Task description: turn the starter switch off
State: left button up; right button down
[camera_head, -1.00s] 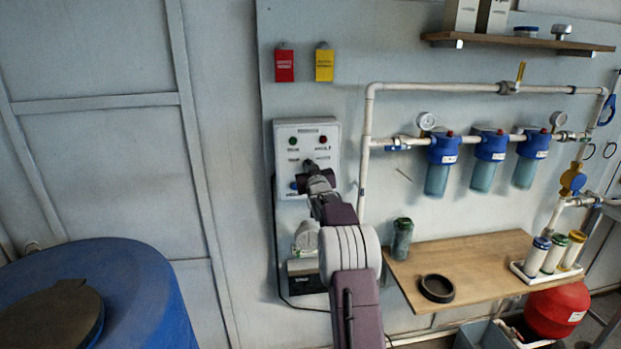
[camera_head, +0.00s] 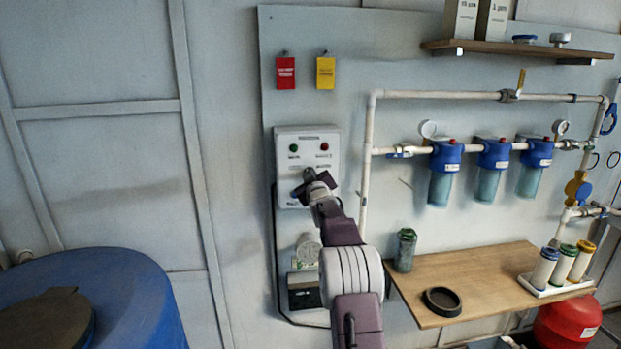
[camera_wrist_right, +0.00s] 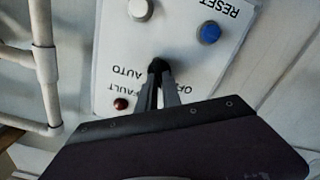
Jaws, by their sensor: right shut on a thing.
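The starter box (camera_head: 329,134) is a white panel on the wall board, with a green lamp (camera_head: 294,148) and a red lamp (camera_head: 325,147) near its top. My right gripper (camera_head: 309,175) reaches the middle of the box. In the wrist view, the right gripper (camera_wrist_right: 160,78) has its fingers closed around the black starter switch (camera_wrist_right: 156,65), which is mostly hidden by them. AUTO and part of OFF are printed beside the switch, on either side of the fingers. The switch's exact pointing direction cannot be told. My left gripper is not in view.
A blue button (camera_wrist_right: 208,32) marked RESET and a pale button (camera_wrist_right: 140,9) are on the same panel. White pipes with blue filter housings (camera_head: 446,158) run to the right. A wooden shelf (camera_head: 480,275) is lower right and a blue barrel (camera_head: 140,290) lower left.

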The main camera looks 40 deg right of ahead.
jog(key=shift+r, duration=0.1)
jog(key=c, duration=1.5)
grip_release()
jog(key=shift+a, duration=0.1)
jog(key=b+v, duration=0.4)
jog(key=v, duration=0.5)
jog(key=shift+b, duration=0.3)
jog(key=shift+r, duration=0.1)
